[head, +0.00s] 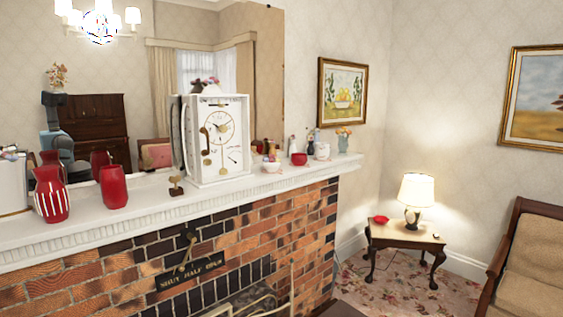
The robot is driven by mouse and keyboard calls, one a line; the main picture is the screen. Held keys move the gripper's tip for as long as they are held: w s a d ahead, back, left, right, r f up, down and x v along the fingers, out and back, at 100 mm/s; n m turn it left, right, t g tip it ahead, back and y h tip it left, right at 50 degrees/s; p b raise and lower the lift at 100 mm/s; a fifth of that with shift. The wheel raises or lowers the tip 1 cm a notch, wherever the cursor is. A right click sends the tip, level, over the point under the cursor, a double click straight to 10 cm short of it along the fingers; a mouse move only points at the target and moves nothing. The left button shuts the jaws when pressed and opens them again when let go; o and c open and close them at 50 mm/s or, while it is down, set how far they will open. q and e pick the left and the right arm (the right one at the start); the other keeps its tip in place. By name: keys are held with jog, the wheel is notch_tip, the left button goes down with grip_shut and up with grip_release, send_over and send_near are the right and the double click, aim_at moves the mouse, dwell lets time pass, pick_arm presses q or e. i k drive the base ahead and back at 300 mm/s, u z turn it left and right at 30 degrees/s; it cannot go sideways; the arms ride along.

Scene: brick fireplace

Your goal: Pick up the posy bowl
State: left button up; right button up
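A white mantel shelf (130,216) runs along the top of a brick fireplace. Toward its right end stands a small pale bowl (271,167) with something colourful on top, perhaps the posy bowl; it is too small to be sure. A small red bowl (299,159) sits just right of it. Neither of my grippers is in view.
A tall white clock (219,138) stands mid-shelf, left of the small bowls. Red vases (51,196) and (113,188) stand at the left, before a large mirror. A side table (400,236) with a lit lamp (415,192) is at the right. Patterned floor shows beyond the fireplace.

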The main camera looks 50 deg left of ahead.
aim_at(272, 164)
jog(key=u, duration=0.15)
jog(key=i, duration=1.05)
jog(key=u, duration=1)
jog(key=i, duration=1.85)
jog(key=u, duration=0.8)
